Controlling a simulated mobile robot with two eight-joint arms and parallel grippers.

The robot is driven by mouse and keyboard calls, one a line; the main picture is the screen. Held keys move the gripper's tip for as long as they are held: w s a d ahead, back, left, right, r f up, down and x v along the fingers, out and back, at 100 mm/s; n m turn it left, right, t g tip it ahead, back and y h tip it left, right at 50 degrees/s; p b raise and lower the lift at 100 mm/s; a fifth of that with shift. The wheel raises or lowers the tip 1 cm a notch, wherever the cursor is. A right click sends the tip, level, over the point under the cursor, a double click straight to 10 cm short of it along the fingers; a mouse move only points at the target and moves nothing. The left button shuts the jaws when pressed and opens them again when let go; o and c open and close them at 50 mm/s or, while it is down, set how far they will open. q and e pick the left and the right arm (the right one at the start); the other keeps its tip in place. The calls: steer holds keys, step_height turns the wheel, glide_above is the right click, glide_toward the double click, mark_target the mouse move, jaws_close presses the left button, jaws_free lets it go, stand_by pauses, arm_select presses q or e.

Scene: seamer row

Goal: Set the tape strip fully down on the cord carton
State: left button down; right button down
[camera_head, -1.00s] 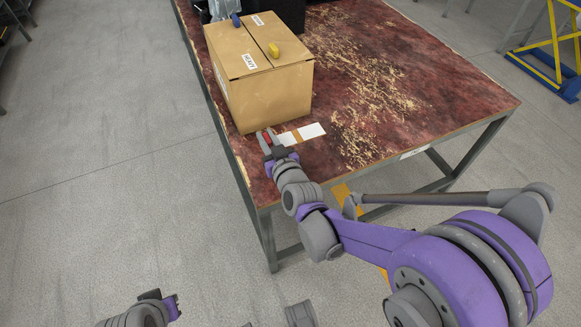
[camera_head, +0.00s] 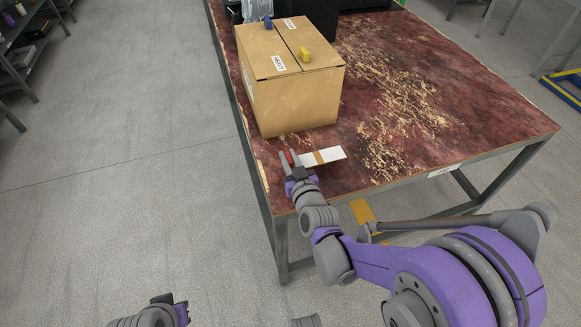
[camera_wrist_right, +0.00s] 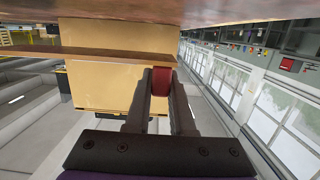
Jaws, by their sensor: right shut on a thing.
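The cord carton (camera_head: 295,95) is a closed brown box on the worn table, with a white label on its lid. A flat white strip with an orange-brown middle, which I take for the tape strip (camera_head: 334,154), extends right from my right gripper (camera_head: 288,158), in front of the carton. The fingers are shut on a red piece at its end; this red piece (camera_wrist_right: 161,79) also shows in the right wrist view. There the strip (camera_wrist_right: 90,55) looks brown, crossing in front of the carton (camera_wrist_right: 100,86). My left gripper (camera_head: 180,311) is low at the left, its fingers unclear.
Dark things stand behind the carton. The table (camera_head: 470,110) is clear to the carton's right, and its front edge is close to my right gripper.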

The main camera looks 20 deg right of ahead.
steer(key=shift+f+b, duration=0.45)
steer(key=shift+f, duration=1.4)
steer(key=shift+f, duration=0.25)
steer(key=c, duration=0.8)
jaws_free()
steer(key=shift+r, duration=0.1)
